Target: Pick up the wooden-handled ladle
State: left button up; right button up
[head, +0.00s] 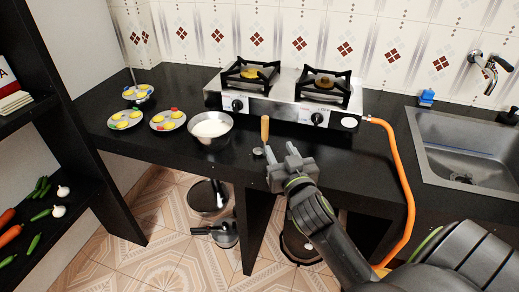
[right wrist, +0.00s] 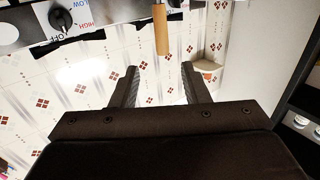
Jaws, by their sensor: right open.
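The wooden-handled ladle (head: 265,130) stands near the front of the black counter, its handle upright and its small metal end low at the counter. My right gripper (head: 281,152) is open, just right of and in front of the ladle in the head view. In the right wrist view, the wooden handle (right wrist: 161,30) shows beyond the tips of the open right gripper (right wrist: 160,69), roughly in line with the gap. Nothing is between the fingers. My left gripper is not in view.
A two-burner stove (head: 285,108) stands behind the ladle. A bowl of white content (head: 211,143) and plates with yellow food (head: 167,129) are left. An orange hose (head: 405,185) hangs to the right, before the sink (head: 470,160). Pots are under the counter (head: 110,112).

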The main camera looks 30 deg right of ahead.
aim_at(266, 125)
jog(key=x, duration=0.7)
jog(key=shift+w+d, duration=0.1)
jog(key=shift+w, duration=0.25)
jog(key=shift+p+x, duration=0.65)
jog(key=shift+x, duration=1.9)
jog(key=shift+a+r, duration=0.1)
jog(key=shift+a, duration=0.1)
grip_shut()
